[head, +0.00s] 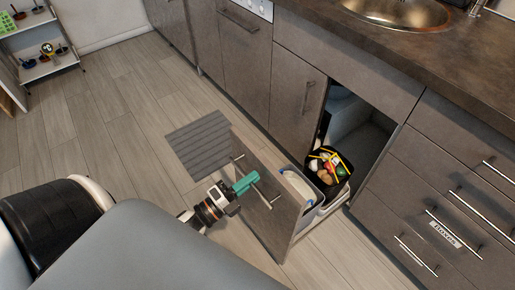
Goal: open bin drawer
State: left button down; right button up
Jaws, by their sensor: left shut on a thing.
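The bin drawer stands pulled out from the cabinet under the sink, its grey front panel (275,213) facing my side. A dark bin (335,190) filled with mixed waste and a white bin or lid (298,186) show behind the panel. A metal bar handle (262,198) is on the panel. My left gripper (250,182), with teal fingers, is shut on this handle near its upper end. My right gripper is not in view.
The dark cabinet opening (360,125) lies behind the drawer. Closed drawers with bar handles (453,234) stand to the right. A striped grey mat (201,143) lies on the wooden floor. A white shelf (38,45) stands far left.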

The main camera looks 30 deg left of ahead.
pick_arm(q)
jog(key=shift+s, duration=0.15)
jog(key=c, duration=1.6)
grip_release()
jog(key=v, duration=1.2)
